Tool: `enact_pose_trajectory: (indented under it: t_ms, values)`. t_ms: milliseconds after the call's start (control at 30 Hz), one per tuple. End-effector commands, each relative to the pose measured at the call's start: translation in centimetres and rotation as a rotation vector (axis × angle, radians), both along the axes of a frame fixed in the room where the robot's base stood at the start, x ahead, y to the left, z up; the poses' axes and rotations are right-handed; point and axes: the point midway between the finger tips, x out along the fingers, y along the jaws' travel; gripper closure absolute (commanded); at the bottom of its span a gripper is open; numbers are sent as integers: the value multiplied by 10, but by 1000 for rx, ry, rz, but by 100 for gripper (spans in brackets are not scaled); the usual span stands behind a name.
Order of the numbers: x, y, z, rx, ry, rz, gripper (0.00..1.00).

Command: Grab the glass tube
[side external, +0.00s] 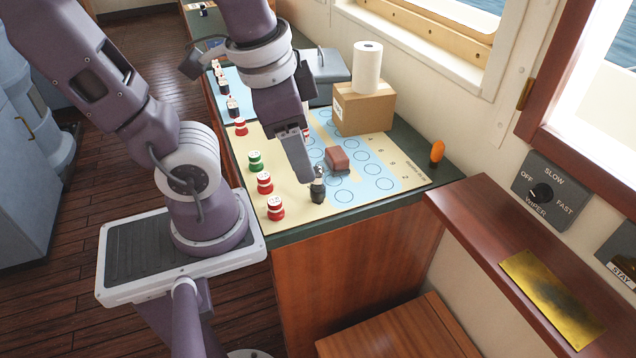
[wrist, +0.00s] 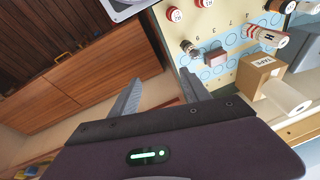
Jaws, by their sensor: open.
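No object shows plainly as a glass tube. A small upright piece (side external: 317,190) with a dark body and a greyish top stands near the front edge of the chart mat; I cannot tell whether it is glass. It also shows in the wrist view (wrist: 189,48), beyond the tip of the right finger. My gripper (side external: 304,178) points down just left of this piece in the side view, partly overlapping it. In the wrist view my gripper (wrist: 160,85) is open, its two fingers wide apart with nothing between them.
A reddish block (side external: 337,160) lies on the chart mat (side external: 300,207). Red and green pieces (side external: 265,182) line its left side. A cardboard box (side external: 362,109) bears a white roll (side external: 367,67). An orange oval object (side external: 437,151) stands at the right. A banded cylinder (wrist: 268,37) shows behind the block.

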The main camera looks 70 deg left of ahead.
Motion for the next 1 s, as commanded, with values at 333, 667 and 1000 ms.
enact_pose_trajectory:
  t_ms: [333, 667, 1000]
  values:
    - [21, 38, -94, 804, 740, -834, 45]
    - [56, 37, -133, 1234, 934, -1238, 45]
    - [66, 86, -156, 1233, 940, -1237, 45]
